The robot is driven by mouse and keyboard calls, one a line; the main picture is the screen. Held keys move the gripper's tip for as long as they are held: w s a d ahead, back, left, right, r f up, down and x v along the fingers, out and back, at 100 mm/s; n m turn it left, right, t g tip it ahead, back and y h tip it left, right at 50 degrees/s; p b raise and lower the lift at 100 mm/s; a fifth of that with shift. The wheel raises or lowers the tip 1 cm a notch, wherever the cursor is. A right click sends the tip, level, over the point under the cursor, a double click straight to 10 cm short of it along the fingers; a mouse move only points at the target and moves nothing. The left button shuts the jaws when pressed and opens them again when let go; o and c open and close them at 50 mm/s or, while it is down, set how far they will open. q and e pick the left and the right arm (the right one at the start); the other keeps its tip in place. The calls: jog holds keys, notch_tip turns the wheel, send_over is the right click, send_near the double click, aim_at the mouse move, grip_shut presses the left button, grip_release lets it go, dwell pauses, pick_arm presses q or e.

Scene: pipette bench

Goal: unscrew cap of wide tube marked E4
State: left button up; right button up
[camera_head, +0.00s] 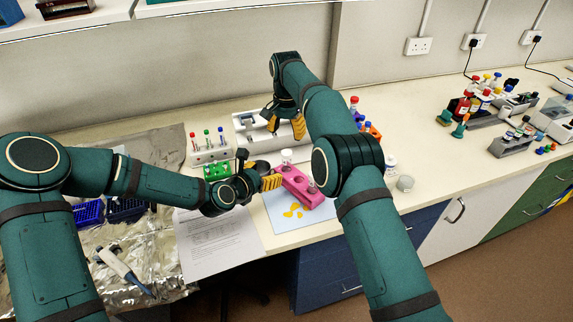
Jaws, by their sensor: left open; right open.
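A pink rack (301,190) stands on a pale sheet near the front of the bench. A tube with a white cap (287,154) stands upright in its far end. Another tube (312,187) stands near its right end, partly hidden by my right arm. The marking E4 is too small to read on any tube. My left gripper (268,174) is open, just left of the pink rack, close to the white-capped tube. My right gripper (286,126) is open, higher and further back, in front of a white box. I see nothing held in either gripper.
A white rack (209,155) with small capped tubes and a green rack (217,171) stand left of my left gripper. A printed paper (215,240), foil and a pipette (122,270) lie at front left. Orange pieces lie before the pink rack. Free bench (430,135) is to the right.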

aim_at(284, 163)
pick_arm(q)
jog(key=x, duration=1.3)
jog(key=shift+f, duration=0.15)
jog(key=shift+s, duration=0.1)
grip_shut()
